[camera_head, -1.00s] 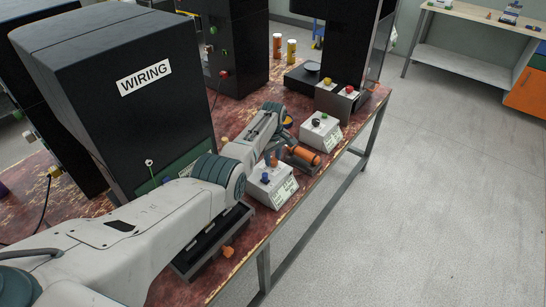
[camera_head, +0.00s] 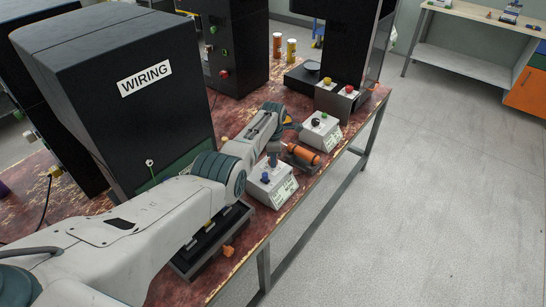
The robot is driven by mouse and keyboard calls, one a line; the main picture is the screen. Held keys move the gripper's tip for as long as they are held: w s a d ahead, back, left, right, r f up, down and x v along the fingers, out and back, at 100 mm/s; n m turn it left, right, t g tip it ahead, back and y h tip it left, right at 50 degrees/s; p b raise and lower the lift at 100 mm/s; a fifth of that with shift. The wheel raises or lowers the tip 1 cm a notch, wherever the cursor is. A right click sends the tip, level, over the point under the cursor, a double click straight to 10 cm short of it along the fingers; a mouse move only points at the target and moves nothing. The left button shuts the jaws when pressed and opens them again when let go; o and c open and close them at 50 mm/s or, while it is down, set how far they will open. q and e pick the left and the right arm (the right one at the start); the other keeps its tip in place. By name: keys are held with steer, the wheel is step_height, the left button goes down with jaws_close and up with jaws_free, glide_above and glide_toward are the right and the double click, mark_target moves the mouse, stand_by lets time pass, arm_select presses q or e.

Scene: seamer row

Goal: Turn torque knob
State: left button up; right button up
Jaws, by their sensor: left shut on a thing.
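My left arm reaches across the bench from the lower left. Its gripper (camera_head: 287,143) is at the grey end of an orange cylindrical tool (camera_head: 306,154) and is shut on it; the fingertips are small and partly hidden. The tool lies between two white control boxes. The nearer white box (camera_head: 272,187) has a blue knob (camera_head: 265,178). A small grey upright part (camera_head: 273,149) stands just behind that knob. I cannot tell which part is the torque knob. My right gripper is not in view.
The farther white box (camera_head: 320,132) has black and green knobs. A black cabinet marked WIRING (camera_head: 115,110) stands close beside my arm. A dark tray (camera_head: 212,244) lies under my arm near the bench (camera_head: 246,238) edge. The floor at right is clear.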

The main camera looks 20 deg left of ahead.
arm_select(q)
steer(key=n, duration=0.4)
steer(key=shift+n, duration=0.3)
steer(key=n, duration=0.3)
steer(key=shift+n, duration=0.7)
steer(key=o, duration=1)
steer(key=shift+c, duration=0.2)
